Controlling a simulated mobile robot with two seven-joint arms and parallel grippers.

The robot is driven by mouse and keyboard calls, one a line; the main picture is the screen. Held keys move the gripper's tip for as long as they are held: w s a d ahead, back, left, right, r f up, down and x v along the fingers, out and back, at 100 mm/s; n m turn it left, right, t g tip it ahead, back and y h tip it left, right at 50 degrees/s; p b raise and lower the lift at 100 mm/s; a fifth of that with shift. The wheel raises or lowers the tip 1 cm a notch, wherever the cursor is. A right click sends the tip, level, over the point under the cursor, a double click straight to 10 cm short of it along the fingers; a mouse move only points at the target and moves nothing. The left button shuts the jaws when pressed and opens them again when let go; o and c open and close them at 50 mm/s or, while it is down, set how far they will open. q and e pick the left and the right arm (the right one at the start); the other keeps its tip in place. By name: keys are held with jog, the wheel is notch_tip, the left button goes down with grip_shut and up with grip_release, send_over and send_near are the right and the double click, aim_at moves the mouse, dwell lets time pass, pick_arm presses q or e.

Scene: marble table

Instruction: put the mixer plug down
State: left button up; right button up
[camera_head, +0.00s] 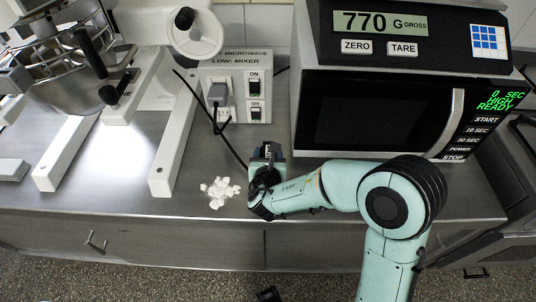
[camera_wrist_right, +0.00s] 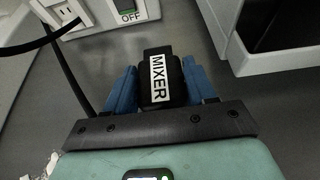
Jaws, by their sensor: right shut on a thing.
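The mixer plug (camera_wrist_right: 160,80) is a black plug with a white "MIXER" label, seen in the right wrist view between the blue fingers of my right gripper (camera_wrist_right: 162,88). My right gripper is shut on it. In the head view the right gripper (camera_head: 267,154) is over the steel counter (camera_head: 215,160), below the outlet box (camera_head: 236,88) and in front of the microwave. The plug is mostly hidden by the gripper there. Whether the plug touches the counter I cannot tell. My left gripper is not in view.
A pile of white pieces (camera_head: 220,192) lies left of the right gripper. The microwave (camera_head: 385,115) is at the right, with a scale (camera_head: 410,35) above it. The mixer (camera_head: 75,70) stands at the left.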

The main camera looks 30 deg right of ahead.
jog(key=shift+f, duration=0.1)
jog(key=o, duration=1.2)
jog(key=shift+c, duration=0.2)
jog(key=shift+r, duration=0.2)
jog(key=p+v, duration=0.1)
jog(key=v, duration=1.1)
